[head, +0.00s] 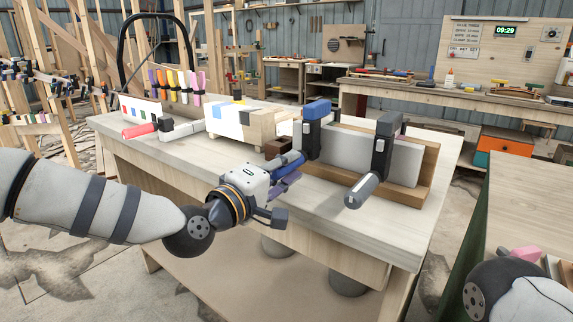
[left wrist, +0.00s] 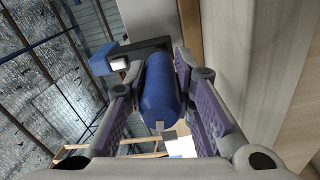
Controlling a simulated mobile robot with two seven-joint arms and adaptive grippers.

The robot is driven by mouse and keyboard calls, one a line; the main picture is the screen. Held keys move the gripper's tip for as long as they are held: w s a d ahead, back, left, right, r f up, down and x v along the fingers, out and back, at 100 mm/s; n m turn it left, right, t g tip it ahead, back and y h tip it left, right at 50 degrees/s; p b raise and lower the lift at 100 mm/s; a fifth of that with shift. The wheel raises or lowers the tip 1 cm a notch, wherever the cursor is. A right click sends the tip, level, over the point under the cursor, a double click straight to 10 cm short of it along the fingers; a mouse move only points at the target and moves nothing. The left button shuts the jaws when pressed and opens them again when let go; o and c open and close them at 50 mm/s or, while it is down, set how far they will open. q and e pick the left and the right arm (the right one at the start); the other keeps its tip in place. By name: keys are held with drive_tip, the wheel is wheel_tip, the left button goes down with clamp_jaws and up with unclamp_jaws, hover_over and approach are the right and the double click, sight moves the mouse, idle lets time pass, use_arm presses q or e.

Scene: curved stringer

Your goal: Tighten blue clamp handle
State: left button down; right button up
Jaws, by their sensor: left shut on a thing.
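The blue clamp (head: 317,112) grips the upper edge of a white panel and a wooden board on the workbench. Its blue handle (head: 286,160) points down toward me. My left gripper (head: 289,172) is shut on this handle. In the left wrist view the round blue handle (left wrist: 160,88) lies between the two purple-padded fingers, with its end facing the camera. The fingers hide part of the handle in the head view. Part of my right arm shows at the bottom right, but its gripper is not seen.
A dark grey clamp (head: 383,142) with a grey handle (head: 362,190) stands just right of the blue one. The white panel (head: 345,149) and brown board (head: 425,180) lie behind. Wooden blocks (head: 255,127) and a red-handled clamp (head: 140,131) are left on the bench (head: 430,225).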

use_arm(q)
drive_tip(key=m, duration=0.3)
drive_tip(key=shift+r+m+p, duration=0.15)
drive_tip(key=shift+m+p, duration=0.25)
drive_tip(key=m+p, duration=0.1)
drive_tip(key=m, duration=0.3)
drive_tip(key=shift+m, duration=0.3)
drive_tip(key=m+p, duration=0.1)
drive_tip(key=m, duration=0.2)
drive_tip(key=shift+m+h, duration=0.3)
drive_tip(key=shift+w+a+f+m+p, duration=0.1)
drive_tip(key=shift+m+p, duration=0.05)
drive_tip(key=shift+m, duration=0.7)
drive_tip(key=shift+f+m+p, duration=0.1)
drive_tip(key=shift+m+p, duration=0.05)
drive_tip(key=shift+m, duration=0.7)
use_arm(e)
drive_tip(key=w+r+t, duration=0.2)
drive_tip(key=w+r, duration=0.2)
drive_tip(key=shift+w+r, duration=0.25)
drive_tip(key=shift+w, duration=0.05)
use_arm(q)
drive_tip(key=c, duration=1.3)
unclamp_jaws()
drive_tip(key=shift+f, duration=0.1)
drive_tip(key=shift+c, duration=0.2)
drive_tip(key=shift+a, duration=0.1)
